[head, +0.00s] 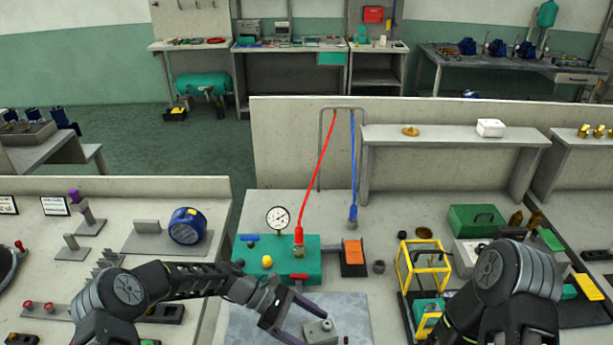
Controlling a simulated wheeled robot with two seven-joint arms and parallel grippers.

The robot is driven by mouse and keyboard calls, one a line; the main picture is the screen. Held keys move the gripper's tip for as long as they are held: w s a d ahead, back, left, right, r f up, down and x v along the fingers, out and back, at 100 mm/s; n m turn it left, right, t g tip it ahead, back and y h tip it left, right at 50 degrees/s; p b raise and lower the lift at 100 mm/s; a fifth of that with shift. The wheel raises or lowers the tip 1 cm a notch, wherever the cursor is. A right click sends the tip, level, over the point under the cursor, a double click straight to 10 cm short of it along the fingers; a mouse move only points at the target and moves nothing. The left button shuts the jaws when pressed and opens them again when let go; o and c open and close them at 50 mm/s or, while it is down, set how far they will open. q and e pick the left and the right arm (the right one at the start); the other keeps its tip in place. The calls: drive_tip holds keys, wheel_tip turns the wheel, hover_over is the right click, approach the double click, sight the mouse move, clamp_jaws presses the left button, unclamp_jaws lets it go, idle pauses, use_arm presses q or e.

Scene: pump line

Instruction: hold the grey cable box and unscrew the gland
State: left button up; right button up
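The grey cable box (318,334) sits on a grey metal plate (252,322) at the bottom of the head view. A small round fitting, perhaps the gland, shows on its top. My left gripper (307,331) reaches it from the left. Its two fingers are spread apart, with their tips at the left side of the box. I cannot tell whether either tip touches the box. A small dark upright part stands on the plate to the right of the box. My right arm is at the lower right, and its gripper is out of view.
A teal pump block (297,262) with a gauge (278,217) and a red hose stands behind the plate. An orange-topped block (353,254) is right of it. A yellow frame (424,265) and a green case (476,219) stand near my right arm.

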use_arm(q)
drive_tip(key=shift+x, duration=0.75)
